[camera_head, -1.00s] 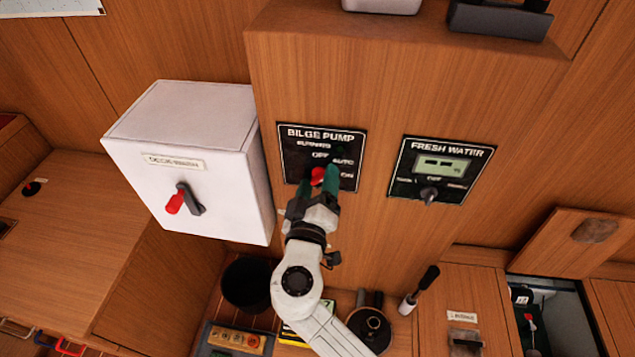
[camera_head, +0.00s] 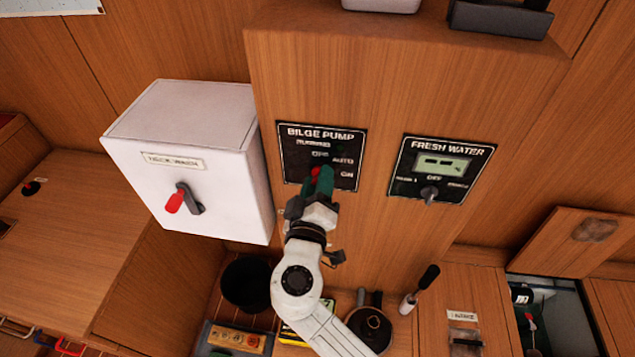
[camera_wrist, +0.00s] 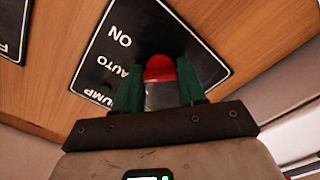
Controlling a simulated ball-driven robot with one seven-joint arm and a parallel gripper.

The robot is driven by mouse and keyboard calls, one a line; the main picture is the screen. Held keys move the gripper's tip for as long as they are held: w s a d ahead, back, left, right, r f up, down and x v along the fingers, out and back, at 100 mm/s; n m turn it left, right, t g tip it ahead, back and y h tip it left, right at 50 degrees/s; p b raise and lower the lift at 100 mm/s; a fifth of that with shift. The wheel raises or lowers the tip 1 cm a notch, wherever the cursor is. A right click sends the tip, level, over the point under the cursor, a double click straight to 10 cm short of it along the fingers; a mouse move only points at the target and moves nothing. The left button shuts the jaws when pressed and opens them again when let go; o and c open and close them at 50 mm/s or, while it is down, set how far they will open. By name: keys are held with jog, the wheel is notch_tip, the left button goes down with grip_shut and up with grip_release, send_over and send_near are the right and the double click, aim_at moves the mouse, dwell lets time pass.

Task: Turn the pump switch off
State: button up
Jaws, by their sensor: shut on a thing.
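The black BILGE PUMP panel (camera_head: 290,170) is on the wooden wall, with OFF, AUTO and ON labels on its right side. Its switch has a red tip (camera_head: 315,171), which also shows in the wrist view (camera_wrist: 159,68). My gripper (camera_head: 321,180) is at the panel's lower middle, with its green fingers on both sides of the red tip. In the wrist view my gripper (camera_wrist: 160,80) is shut on the switch. The fingers hide much of the switch in the head view, so I cannot tell which label it points to.
A white DECK WASH box (camera_head: 190,160) with a red-tipped lever (camera_head: 176,200) juts out to the left. The FRESH WATER panel (camera_head: 402,180) with a small knob (camera_head: 429,194) is to the right. A black cup (camera_head: 247,284) and several tools stand below.

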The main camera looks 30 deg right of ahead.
jog(key=shift+n+p, duration=0.45)
jog(key=shift+n, duration=3.45)
jog(key=shift+f, duration=0.1)
jog(key=o, duration=1.1)
jog(key=shift+c, duration=0.2)
jog(key=b+v, duration=0.2)
jog(key=v, duration=0.9)
